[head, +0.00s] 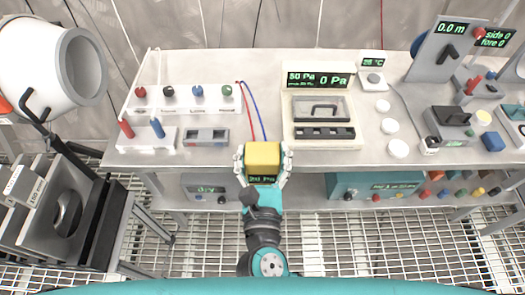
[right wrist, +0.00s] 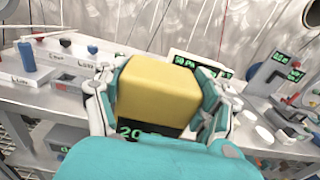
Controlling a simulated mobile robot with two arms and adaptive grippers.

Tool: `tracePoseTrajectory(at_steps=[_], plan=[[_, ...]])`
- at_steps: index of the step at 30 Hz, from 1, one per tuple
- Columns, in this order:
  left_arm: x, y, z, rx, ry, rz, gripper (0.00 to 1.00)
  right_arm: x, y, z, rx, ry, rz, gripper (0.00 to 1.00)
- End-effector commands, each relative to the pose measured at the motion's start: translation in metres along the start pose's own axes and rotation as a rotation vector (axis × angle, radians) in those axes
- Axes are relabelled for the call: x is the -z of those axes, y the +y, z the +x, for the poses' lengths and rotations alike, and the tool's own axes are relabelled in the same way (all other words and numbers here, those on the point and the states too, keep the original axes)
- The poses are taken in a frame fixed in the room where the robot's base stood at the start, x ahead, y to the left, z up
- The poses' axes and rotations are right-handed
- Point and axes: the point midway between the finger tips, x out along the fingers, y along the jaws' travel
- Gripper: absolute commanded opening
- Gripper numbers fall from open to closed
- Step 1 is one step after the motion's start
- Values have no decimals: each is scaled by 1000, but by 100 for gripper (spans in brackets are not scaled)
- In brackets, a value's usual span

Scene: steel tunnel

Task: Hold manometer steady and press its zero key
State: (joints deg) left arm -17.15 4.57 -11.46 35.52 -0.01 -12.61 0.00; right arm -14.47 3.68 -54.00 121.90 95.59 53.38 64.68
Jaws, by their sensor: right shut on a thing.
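The manometer (head: 263,155) is a yellow block with a dark face and green digits, seen near the table's front edge in the head view. My right gripper (head: 263,165) is shut on it, with one finger on each side. In the right wrist view the yellow manometer (right wrist: 158,92) sits between both fingers of the right gripper (right wrist: 158,105). Its green digits begin with 20, but the rest is unclear. Its zero key cannot be made out. A red and a blue hose (head: 257,105) run back from it across the table. My left gripper is not in view.
On the steel table (head: 200,70), a white port block (head: 185,105) stands left and a display case (head: 320,110) reading 0 Pa stands right. White discs (head: 390,126) and more instruments lie farther right. A large white cylinder (head: 80,65) is at the far left.

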Motion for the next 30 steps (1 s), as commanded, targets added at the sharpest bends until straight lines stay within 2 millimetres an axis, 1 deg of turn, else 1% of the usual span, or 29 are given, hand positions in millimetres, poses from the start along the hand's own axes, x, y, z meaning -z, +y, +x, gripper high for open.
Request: tracePoseTrajectory(at_steps=[5,30], plan=[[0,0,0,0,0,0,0,1,0,10,1,-3,0,25],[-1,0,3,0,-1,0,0,16,1,75,1,-4,0,25]])
